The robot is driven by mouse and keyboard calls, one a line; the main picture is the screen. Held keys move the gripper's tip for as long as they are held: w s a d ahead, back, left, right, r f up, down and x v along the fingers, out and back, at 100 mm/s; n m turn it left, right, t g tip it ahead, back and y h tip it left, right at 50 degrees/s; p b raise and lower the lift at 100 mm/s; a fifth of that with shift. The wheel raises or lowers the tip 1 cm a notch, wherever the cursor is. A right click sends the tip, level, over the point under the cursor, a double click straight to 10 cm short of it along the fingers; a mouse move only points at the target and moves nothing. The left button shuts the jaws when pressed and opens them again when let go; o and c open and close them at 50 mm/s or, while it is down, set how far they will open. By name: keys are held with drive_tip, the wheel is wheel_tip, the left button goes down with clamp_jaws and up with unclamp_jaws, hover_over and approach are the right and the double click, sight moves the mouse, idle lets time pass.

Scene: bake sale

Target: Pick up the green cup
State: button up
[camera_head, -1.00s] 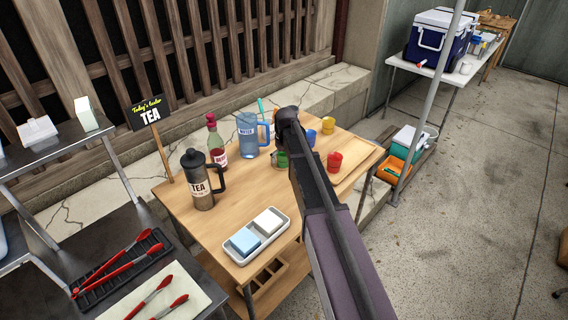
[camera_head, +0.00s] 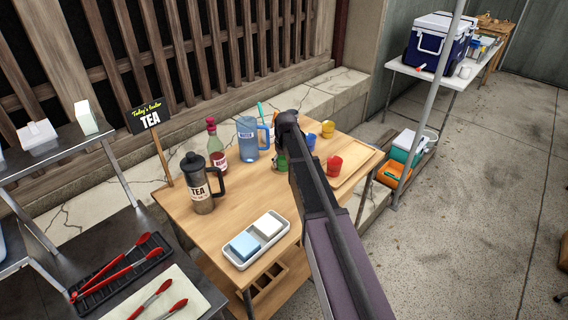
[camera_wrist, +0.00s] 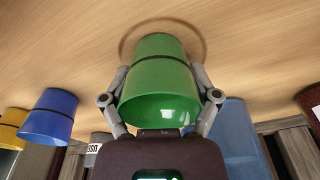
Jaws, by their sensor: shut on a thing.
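The green cup (camera_wrist: 158,75) fills the middle of the wrist view, with one finger of my gripper (camera_wrist: 160,95) pressed against each side. My gripper is shut on it. The cup's base is at the wooden table top (camera_wrist: 260,45), with a dark round shadow around it; I cannot tell whether it touches the wood. In the head view, only part of the green cup (camera_head: 281,163) shows, since my arm covers most of it and the fingers.
Close by are a blue cup (camera_head: 309,142), a yellow cup (camera_head: 328,129), a red cup (camera_head: 334,165) and a blue water pitcher (camera_head: 247,139). A bottle (camera_head: 215,146), a tea press (camera_head: 200,185) and a white tray (camera_head: 236,264) stand to the left.

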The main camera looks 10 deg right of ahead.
idle(0.4)
drive_tip(key=shift+r+p, duration=0.6)
drive_tip(key=shift+p, duration=0.05)
drive_tip(key=c, duration=0.3)
wheel_tip(320, 180, up, 2)
drive_tip(key=shift+p, duration=1)
drive_tip(key=shift+c, duration=0.3)
drive_tip(key=s, duration=0.5)
drive_tip(key=s+a+r+p, duration=0.1)
drive_tip(key=s, duration=0.4)
drive_tip(key=s+a, duration=0.1)
drive_tip(key=s, duration=0.4)
drive_tip(key=shift+s+a+r+p, duration=0.1)
drive_tip(key=shift+s+r+p, duration=0.3)
